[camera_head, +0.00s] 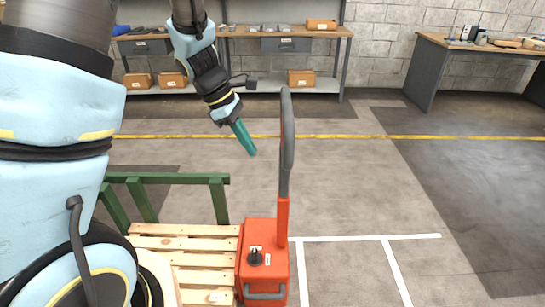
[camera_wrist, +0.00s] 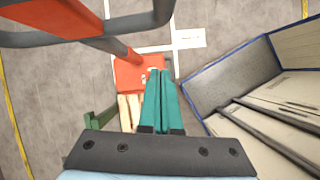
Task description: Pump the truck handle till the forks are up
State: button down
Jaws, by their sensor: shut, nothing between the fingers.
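The truck handle (camera_head: 286,145) stands upright in the head view, with a grey loop at its top and a red lower shaft. It rises from the red truck body (camera_head: 266,262), which has a black knob (camera_head: 255,257) on it. The handle also crosses the upper left of the wrist view (camera_wrist: 110,43), with the red truck body (camera_wrist: 135,73) below it. My gripper (camera_head: 251,152), with teal fingers, is shut and empty, left of the handle and apart from it. The fingers also show in the wrist view (camera_wrist: 161,75). The forks are hidden, seemingly under the pallet.
A wooden pallet (camera_head: 185,243) lies left of the truck body, with a green rail (camera_head: 165,179) behind it. A workbench (camera_head: 235,33) with boxes stands at the back, and another table (camera_head: 455,42) at the back right. The floor right of the truck is clear.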

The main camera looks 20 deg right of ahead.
jog(key=s+d+f+p, duration=0.2)
jog(key=s+d+f, duration=0.1)
jog(key=d, duration=0.2)
jog(key=shift+s+f, duration=0.15)
jog(key=shift+f, duration=0.15)
